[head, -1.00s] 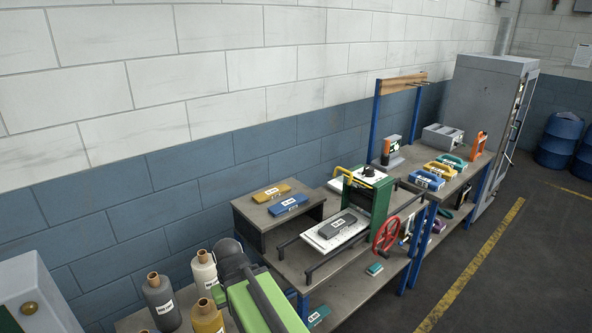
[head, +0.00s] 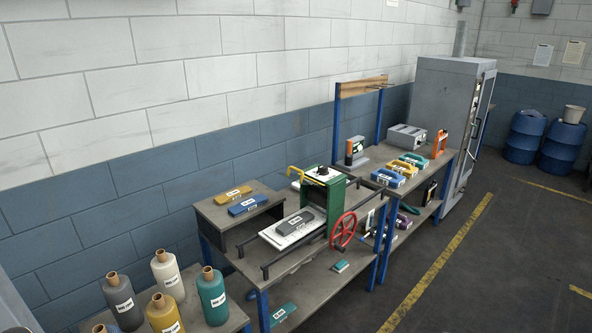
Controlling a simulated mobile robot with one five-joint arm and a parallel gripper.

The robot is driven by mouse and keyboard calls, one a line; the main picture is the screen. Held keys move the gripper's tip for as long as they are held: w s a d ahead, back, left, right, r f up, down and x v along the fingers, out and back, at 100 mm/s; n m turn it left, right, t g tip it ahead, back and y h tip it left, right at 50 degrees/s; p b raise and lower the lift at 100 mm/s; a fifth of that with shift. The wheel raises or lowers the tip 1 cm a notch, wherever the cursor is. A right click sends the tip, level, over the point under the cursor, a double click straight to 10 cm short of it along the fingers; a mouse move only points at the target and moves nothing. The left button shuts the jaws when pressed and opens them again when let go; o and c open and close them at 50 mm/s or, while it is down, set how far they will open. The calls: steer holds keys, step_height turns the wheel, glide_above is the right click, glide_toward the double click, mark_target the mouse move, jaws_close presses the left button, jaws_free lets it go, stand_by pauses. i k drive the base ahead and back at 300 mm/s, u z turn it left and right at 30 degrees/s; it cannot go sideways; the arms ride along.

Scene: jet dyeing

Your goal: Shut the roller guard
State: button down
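A green roller press (head: 333,205) stands on the middle table, with a black knob on top and a red handwheel (head: 343,231) on its right side. A bent yellow bar (head: 297,177) juts from its upper left side; it may be the roller guard, but it is too small to tell whether it is open or shut. A white plate (head: 275,238) with a grey labelled block (head: 299,222) on it lies at the press's left side. My gripper is not in view.
Several bottle-like labelled cones (head: 211,297) stand at the lower left. A small shelf (head: 220,218) holds a yellow and a blue block. The right table (head: 384,158) carries coloured blocks. A grey cabinet (head: 440,125) stands behind. The floor (head: 470,280) at right is clear.

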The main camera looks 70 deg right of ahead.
mark_target(298, 176)
steer(key=u, duration=0.15)
steer(key=k, duration=1.55)
steer(key=z, duration=0.9)
steer(key=i, duration=1)
